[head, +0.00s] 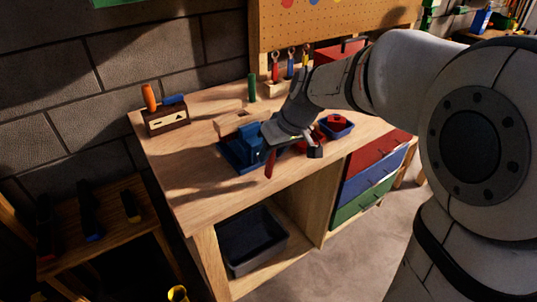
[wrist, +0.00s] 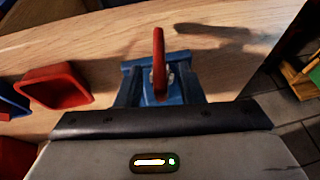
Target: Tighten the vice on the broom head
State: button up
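The blue vice (head: 241,158) stands on the workbench near its front edge, with its red handle (head: 270,165) hanging at the front. In the wrist view the vice (wrist: 190,88) is partly hidden behind my gripper body, and the red handle (wrist: 158,50) points away from it. A pale wooden block (head: 232,122), which looks like the broom head, shows at the back of the vice; I cannot tell how firmly the jaws hold it. My gripper (head: 284,140) is over the right side of the vice, close to the handle.
A red bin (wrist: 55,87) lies beside the vice. A blue bin (head: 345,131) with something red is to the right. A wooden box with tools (head: 167,120) stands at the left, a green cylinder (head: 252,87) at the back. The bench's left front is clear.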

aim_at(270, 158)
jog(key=shift+x, duration=1.5)
jog(key=shift+c, duration=0.4)
grip_shut()
